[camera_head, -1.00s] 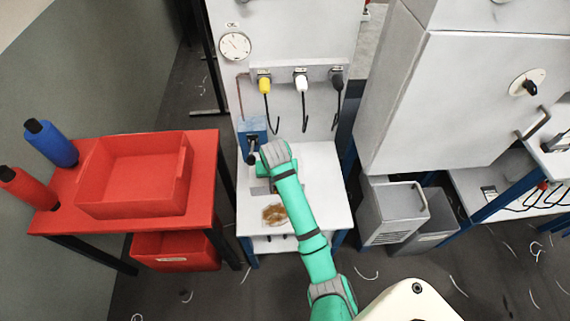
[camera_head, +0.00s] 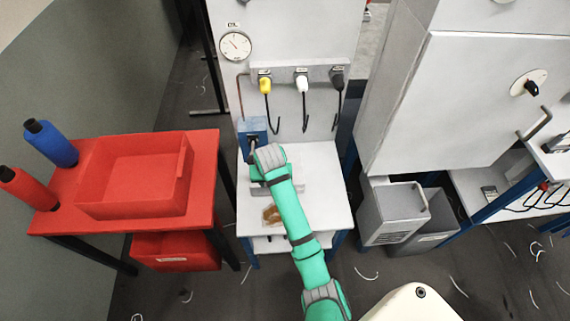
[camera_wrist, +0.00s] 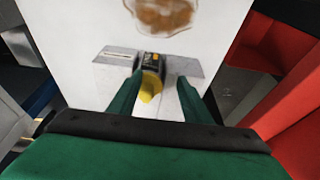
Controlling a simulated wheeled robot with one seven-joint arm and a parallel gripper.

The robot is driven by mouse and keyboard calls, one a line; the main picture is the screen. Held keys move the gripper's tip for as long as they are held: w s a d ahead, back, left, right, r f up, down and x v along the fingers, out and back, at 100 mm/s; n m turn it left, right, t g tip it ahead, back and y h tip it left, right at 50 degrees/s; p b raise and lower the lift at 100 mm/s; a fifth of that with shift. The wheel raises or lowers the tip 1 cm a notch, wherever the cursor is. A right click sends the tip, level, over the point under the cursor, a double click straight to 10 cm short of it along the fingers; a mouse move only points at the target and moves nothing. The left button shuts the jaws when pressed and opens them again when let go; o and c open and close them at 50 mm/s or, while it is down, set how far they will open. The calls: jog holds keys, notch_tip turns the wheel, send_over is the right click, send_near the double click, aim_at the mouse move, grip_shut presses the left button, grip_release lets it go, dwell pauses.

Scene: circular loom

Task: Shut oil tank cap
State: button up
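The blue oil tank (camera_head: 253,125) is fixed low on the machine's front, at the back of the white table. My gripper (camera_head: 254,146) is right in front of it and hides its lower part. I cannot make out the cap or tell whether it is open. In the wrist view my two green fingers (camera_wrist: 160,78) stand apart, so the gripper is open. A small black part with yellow marks (camera_wrist: 152,60) and a rounded yellow piece (camera_wrist: 150,86) show between the fingers. I cannot tell whether the fingers touch them.
A white table (camera_head: 325,190) carries a brown stain (camera_head: 271,214), partly behind my arm, and a grey plate (camera_wrist: 115,59). Yellow, white and black plugs (camera_head: 301,83) with hanging cables are above. A red table with a red bin (camera_head: 135,178) stands left, a grey bin (camera_head: 393,210) right.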

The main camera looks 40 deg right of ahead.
jog(key=shift+s+a+r, duration=0.35)
jog(key=shift+s+r, duration=0.25)
jog(key=shift+s, duration=0.1)
jog(key=shift+s+a+r, duration=0.35)
jog(key=shift+s+r, duration=0.25)
jog(key=shift+s, duration=0.15)
jog(key=shift+s+a+r, duration=0.35)
jog(key=shift+s+r, duration=0.25)
jog(key=shift+s, duration=0.1)
